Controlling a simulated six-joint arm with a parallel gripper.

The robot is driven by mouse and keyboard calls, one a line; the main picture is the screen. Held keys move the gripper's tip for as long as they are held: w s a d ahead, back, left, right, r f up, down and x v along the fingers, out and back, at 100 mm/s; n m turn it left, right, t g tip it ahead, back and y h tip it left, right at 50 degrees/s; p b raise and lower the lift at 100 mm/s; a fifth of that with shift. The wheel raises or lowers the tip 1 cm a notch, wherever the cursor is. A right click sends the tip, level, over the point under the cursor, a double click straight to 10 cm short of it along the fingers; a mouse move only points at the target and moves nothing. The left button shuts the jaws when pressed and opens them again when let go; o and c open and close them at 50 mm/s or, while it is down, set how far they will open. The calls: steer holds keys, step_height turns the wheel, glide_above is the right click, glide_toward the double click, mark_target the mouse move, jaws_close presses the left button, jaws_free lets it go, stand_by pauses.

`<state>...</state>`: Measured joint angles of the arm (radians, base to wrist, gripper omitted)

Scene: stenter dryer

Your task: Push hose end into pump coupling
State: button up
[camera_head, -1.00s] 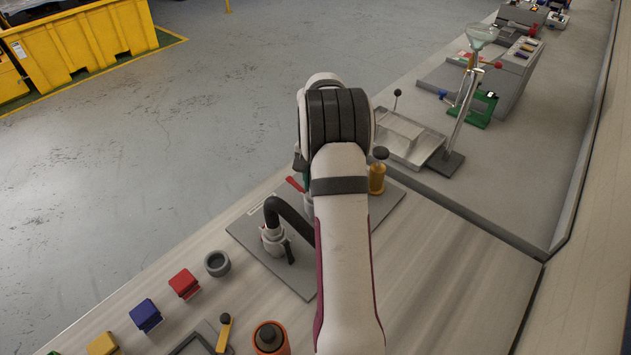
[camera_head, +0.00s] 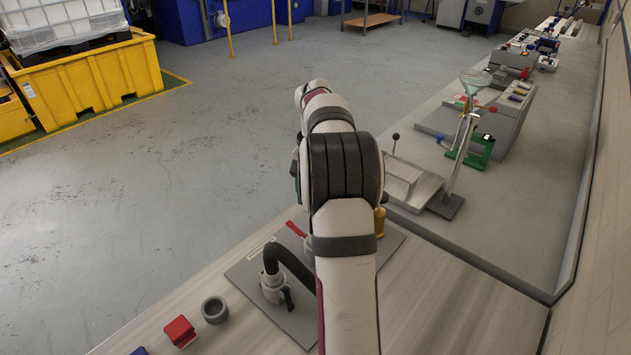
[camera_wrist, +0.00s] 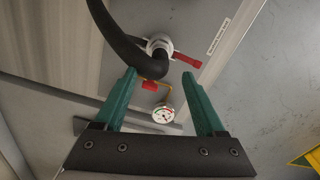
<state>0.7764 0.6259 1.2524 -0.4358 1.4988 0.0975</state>
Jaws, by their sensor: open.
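The black hose (camera_head: 293,262) rises from a grey fitting with a dark lever (camera_head: 273,288) on the grey plate and bends right behind my arm. In the wrist view, the hose (camera_wrist: 120,42) runs from the top left to the pale round coupling (camera_wrist: 160,43), which has a red lever (camera_wrist: 187,61). The hose end overlaps the coupling there; I cannot tell whether it is seated. My gripper (camera_wrist: 159,74) is open and empty, its two teal fingers apart on either side below the hose end. My arm hides the gripper's fingertips in the head view.
A round gauge (camera_wrist: 162,115) and a small red handle (camera_wrist: 150,86) show between the fingers. A grey ring (camera_head: 214,310) and red block (camera_head: 180,331) lie left of the plate. A metal tray and slanted stand (camera_head: 460,150) are to the right.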

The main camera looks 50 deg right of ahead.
step_height(320, 180, up, 6)
steer(key=shift+f, duration=0.1)
stand_by(0.4)
steer(key=s+a+r+n+y, duration=0.1)
steer(key=s+a+n, duration=0.2)
steer(key=a, duration=0.9)
steer(key=s+a+r+n, duration=0.2)
steer(key=a, duration=1)
steer(key=s+a+f+n, duration=0.2)
steer(key=s+a+f, duration=0.1)
steer(key=s+a, duration=0.3)
steer(key=s+a+f+n, duration=0.2)
steer(key=s+a+f, duration=0.2)
steer(key=s+a, duration=0.3)
steer(key=s, duration=0.3)
steer(key=shift+f+y, duration=0.2)
steer(key=shift+y, duration=0.2)
steer(key=shift+d, duration=0.1)
